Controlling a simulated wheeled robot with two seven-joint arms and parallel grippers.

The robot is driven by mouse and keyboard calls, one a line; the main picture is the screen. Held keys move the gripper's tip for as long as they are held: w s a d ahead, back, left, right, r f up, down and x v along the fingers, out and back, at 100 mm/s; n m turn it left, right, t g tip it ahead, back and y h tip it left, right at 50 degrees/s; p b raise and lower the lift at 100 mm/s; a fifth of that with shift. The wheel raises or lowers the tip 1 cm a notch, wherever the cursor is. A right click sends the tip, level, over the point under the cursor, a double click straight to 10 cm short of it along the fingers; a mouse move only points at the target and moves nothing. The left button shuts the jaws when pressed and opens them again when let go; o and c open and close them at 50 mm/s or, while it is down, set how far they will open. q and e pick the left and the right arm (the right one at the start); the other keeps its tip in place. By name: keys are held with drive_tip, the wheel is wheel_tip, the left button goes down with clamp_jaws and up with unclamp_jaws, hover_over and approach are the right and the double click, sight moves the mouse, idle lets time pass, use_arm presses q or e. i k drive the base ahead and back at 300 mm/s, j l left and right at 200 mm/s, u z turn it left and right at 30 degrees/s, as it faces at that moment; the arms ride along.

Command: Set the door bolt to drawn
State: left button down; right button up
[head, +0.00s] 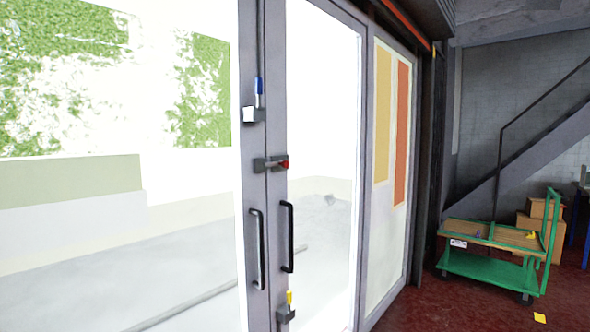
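A grey-framed glass double door (277,105) stands in front of me, and its two leaves look shut. A horizontal latch with a red knob (284,163) spans the seam between the leaves. Above it on the left leaf is a vertical rod with a blue grip (259,86), beside a small white-faced block (250,114). Low on the right leaf is a fitting with a yellow upright part (289,297). I cannot tell which fitting is the door bolt, or its setting. Neither gripper is in view.
Two dark pull handles (287,237) (256,249) flank the seam. A green cart (487,268) with a wooden top stands at the right, with cardboard boxes (538,220) behind it. A stair stringer (525,165) slopes above. The dark red floor (420,312) before the cart is mostly clear.

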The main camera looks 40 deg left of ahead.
sight(285, 164)
drive_tip(key=i+j, duration=0.1)
drive_tip(key=j, duration=0.5)
drive_tip(key=i+j, duration=0.1)
drive_tip(key=j, duration=0.5)
drive_tip(key=i, duration=0.2)
drive_tip(key=l+z, duration=0.05)
